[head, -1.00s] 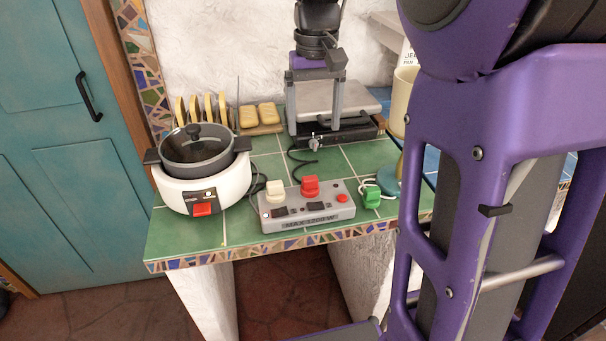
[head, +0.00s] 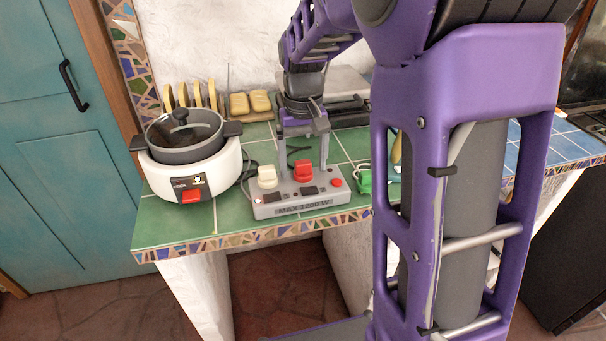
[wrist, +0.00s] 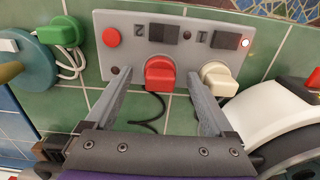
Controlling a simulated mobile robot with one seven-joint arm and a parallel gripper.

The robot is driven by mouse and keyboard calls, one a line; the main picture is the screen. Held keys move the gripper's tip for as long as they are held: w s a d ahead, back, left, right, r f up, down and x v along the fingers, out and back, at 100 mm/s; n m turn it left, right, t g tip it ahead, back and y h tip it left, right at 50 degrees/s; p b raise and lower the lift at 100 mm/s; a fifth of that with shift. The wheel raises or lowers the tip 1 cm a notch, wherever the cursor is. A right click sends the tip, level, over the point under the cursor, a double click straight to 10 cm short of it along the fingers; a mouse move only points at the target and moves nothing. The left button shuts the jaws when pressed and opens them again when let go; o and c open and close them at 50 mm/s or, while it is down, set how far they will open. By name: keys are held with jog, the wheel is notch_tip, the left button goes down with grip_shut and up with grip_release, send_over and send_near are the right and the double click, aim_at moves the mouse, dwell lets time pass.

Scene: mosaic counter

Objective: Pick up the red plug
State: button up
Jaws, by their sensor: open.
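The red plug (head: 303,172) stands in the grey power strip (head: 290,203), which is marked "MAX 1200 W", at the front of the green-tiled counter. In the wrist view the red plug (wrist: 160,75) shows between and beyond my fingers. My gripper (head: 304,150) is open and empty, just behind the plug, with a finger to either side. In the wrist view my gripper (wrist: 160,98) has its left fingertip on the left of the red plug and its right fingertip between the red and the white plug. I cannot tell whether the fingers touch anything.
A white plug (head: 267,177) sits in the strip left of the red one. A green plug (head: 366,182) with a white cord lies to the right. A white cooker (head: 198,172) with a grey pot stands at left. A toast rack (head: 192,97) and a grill are behind.

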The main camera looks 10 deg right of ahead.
aim_at(303, 161)
grip_shut()
dwell(0.5)
notch_tip(303, 161, up, 10)
jog(key=shift+f+p, duration=0.1)
jog(key=shift+p, duration=0.95)
